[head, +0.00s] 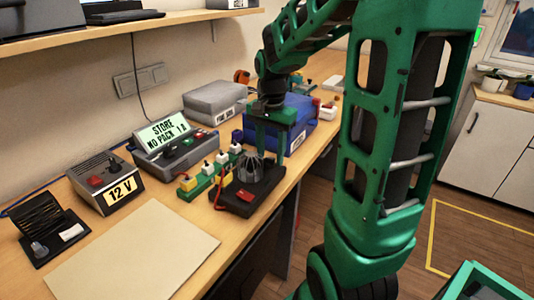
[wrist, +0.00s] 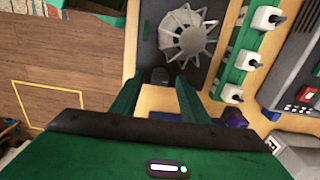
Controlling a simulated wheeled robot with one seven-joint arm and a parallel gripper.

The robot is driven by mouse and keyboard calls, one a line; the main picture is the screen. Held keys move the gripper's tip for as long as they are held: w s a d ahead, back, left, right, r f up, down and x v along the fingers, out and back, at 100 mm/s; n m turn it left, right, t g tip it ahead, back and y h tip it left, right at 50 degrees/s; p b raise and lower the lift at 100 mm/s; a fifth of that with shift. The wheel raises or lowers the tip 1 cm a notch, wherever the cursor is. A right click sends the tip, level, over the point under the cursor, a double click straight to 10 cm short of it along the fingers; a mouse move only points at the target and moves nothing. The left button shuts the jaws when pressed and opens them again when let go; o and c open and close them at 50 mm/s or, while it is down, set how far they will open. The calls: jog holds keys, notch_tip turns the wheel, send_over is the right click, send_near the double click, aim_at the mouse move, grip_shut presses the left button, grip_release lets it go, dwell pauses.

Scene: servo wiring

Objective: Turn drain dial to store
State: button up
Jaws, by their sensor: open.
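A black box (head: 232,203) with a red label stands at the bench's front edge and carries a grey finned part (head: 250,170). In the wrist view the finned part (wrist: 188,36) sits above my fingers, and a small dark rounded knob (wrist: 160,75) shows at the end of the black box, between my fingertips in the picture. It may be the drain dial; no marking is readable. In the head view I cannot make it out. My gripper (head: 273,150) is open, pointing down above the box's far end. Contact with the knob cannot be told.
A grey unit (head: 182,157) has a tilted display (head: 161,133) reading "STORE" and "NO PACK". A green strip with white plugs (head: 206,180) stands close beside the black box. A blue case (head: 297,125) is behind my gripper. A 12 V supply (head: 104,181) stands left.

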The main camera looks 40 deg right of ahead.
grip_shut()
jog(key=shift+a, duration=0.25)
jog(key=shift+d, duration=0.25)
jog(key=shift+n, duration=0.3)
jog(key=n, duration=0.4)
jog(key=shift+n, duration=0.3)
jog(key=n, duration=0.6)
jog(key=shift+n, duration=0.3)
